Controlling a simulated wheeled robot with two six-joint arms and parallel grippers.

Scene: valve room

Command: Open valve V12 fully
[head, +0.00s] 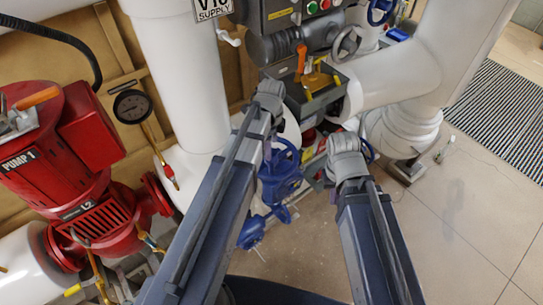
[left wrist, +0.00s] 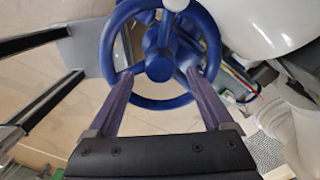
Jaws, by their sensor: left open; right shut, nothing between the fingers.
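A blue handwheel (left wrist: 160,103) with a round hub and spokes fills the upper middle of the left wrist view. In the head view a blue valve (head: 280,172) shows just below my left wrist. No V12 label is readable. My left gripper (left wrist: 160,80) is open, its two fingers reaching to the wheel's lower rim, one on each side of the hub. Whether they touch it I cannot tell. In the head view my left gripper (head: 272,145) is mostly hidden by its arm. My right gripper (head: 324,168) is shut and empty, right of the blue valve, its fingers mostly hidden.
A red pump (head: 75,150) and a pressure gauge (head: 132,106) stand at left. Thick white pipes (head: 395,80) run behind and to the right. Open floor (head: 460,220) lies at right.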

